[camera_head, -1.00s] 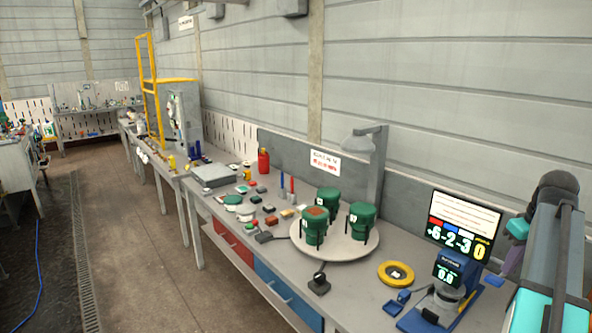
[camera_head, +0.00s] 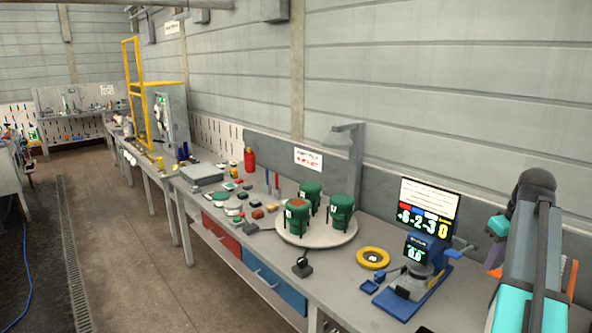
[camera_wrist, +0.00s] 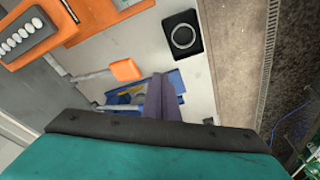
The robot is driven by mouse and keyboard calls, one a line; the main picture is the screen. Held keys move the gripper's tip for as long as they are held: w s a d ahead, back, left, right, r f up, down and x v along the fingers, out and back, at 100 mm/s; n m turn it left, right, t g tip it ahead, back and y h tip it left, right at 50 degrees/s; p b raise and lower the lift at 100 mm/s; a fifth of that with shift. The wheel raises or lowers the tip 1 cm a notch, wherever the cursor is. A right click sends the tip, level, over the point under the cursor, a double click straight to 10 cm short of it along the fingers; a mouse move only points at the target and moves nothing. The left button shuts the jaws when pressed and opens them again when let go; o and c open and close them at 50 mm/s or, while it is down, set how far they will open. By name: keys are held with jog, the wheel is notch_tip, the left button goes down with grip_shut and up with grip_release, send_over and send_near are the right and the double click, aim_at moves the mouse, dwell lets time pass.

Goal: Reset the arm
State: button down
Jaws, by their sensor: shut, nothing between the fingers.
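My arm (camera_head: 532,255), with teal and grey links, stands at the right edge of the head view, beside the bench's near end. My gripper (camera_wrist: 161,82) shows in the wrist view as two purple-grey fingers pressed together, with nothing between them. It points down over a blue device on the bench and appears clear of it. In the head view, only a small purple part of the gripper (camera_head: 495,254) shows, left of the arm; the rest is hidden behind the links.
The grey bench (camera_head: 340,285) runs along the wall. It carries a round turntable (camera_head: 318,238) with three green cylinders, a yellow ring (camera_head: 373,257), a blue-based device (camera_head: 413,283) and a display screen (camera_head: 430,207). The aisle floor (camera_head: 120,240) at left is clear.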

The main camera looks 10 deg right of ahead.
jog(key=w+a+f+n+g+y+b, duration=0.1)
jog(key=w+a+f+b, duration=0.15)
jog(key=a+f, duration=0.7)
jog(key=w+a+f+n+g+y+b, duration=0.15)
jog(key=w+a+f, duration=0.35)
jog(key=f, duration=0.7)
jog(key=s+a+f+n+g+b, duration=0.1)
jog(key=s+a+f+b, duration=0.15)
jog(key=a+f, duration=0.7)
jog(key=s+a+f+n+g+b, duration=0.1)
jog(key=s+a+f+g, duration=0.15)
jog(key=a+f, duration=0.65)
jog(key=s+a+f+g+b, duration=0.1)
jog(key=s+a+f, duration=0.25)
jog(key=f, duration=0.35)
jog(key=s+a+f+b, duration=0.2)
jog(key=s+a+f, duration=0.1)
jog(key=s+f, duration=0.3)
jog(key=s+a+f+g+b, duration=0.1)
jog(key=s+a+f, duration=0.25)
jog(key=f, duration=0.55)
jog(key=s+a+f+m+h+b, duration=0.2)
jog(key=s+a+f+m, duration=0.1)
jog(key=s+f, duration=0.9)
jog(key=shift+s+m+h, duration=0.35)
jog(key=shift+s+m, duration=0.5)
jog(key=shift+s, duration=0.95)
